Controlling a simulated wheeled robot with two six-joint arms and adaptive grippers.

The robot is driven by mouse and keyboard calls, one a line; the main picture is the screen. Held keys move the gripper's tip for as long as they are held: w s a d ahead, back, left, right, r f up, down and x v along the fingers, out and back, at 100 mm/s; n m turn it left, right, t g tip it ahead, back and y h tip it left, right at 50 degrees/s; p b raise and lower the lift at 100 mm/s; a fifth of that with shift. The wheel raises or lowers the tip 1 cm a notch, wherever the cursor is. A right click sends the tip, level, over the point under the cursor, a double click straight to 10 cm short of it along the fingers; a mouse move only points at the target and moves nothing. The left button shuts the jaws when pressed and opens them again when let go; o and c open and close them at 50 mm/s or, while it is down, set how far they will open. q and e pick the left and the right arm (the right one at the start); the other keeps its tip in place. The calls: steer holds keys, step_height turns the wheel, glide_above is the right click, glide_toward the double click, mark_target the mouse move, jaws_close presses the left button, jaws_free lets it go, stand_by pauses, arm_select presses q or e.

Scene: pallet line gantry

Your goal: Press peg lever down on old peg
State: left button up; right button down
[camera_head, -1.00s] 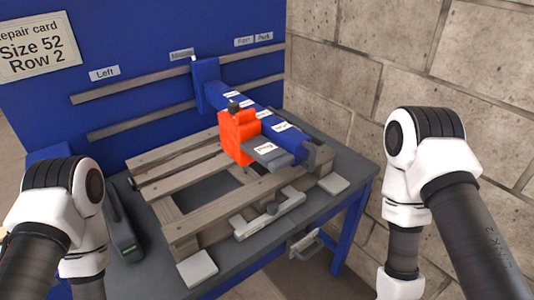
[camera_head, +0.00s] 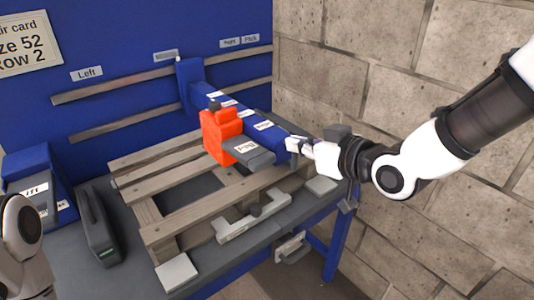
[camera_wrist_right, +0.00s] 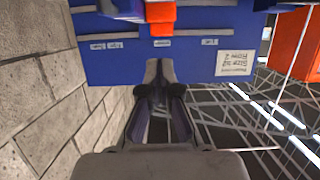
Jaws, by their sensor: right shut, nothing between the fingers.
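The orange-red block (camera_head: 221,134) sits on the blue beam (camera_head: 262,124) over the wooden pallet. A flat dark grey lever (camera_head: 258,158) with a small white label sticks out from its near side. The old peg itself cannot be made out. My right gripper (camera_head: 293,146) is shut and empty, just right of the lever near the beam's near end; I cannot tell whether it touches anything. Its closed fingers show in the right wrist view (camera_wrist_right: 158,68), with an orange-red part (camera_wrist_right: 160,12) beyond them. My left gripper is out of view.
The wooden pallet (camera_head: 165,225) lies on the grey bench. A dark device (camera_head: 98,228) stands at left. A block wall (camera_head: 420,60) bounds the right side, close to my right arm.

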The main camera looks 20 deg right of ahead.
steer(key=p, duration=1.1)
glide_above(266, 159)
step_height(266, 159, down, 3)
steer(key=f, duration=0.4)
steer(key=shift+s+d, duration=0.2)
steer(key=shift+s, duration=0.15)
steer(key=shift+a+f, duration=0.1)
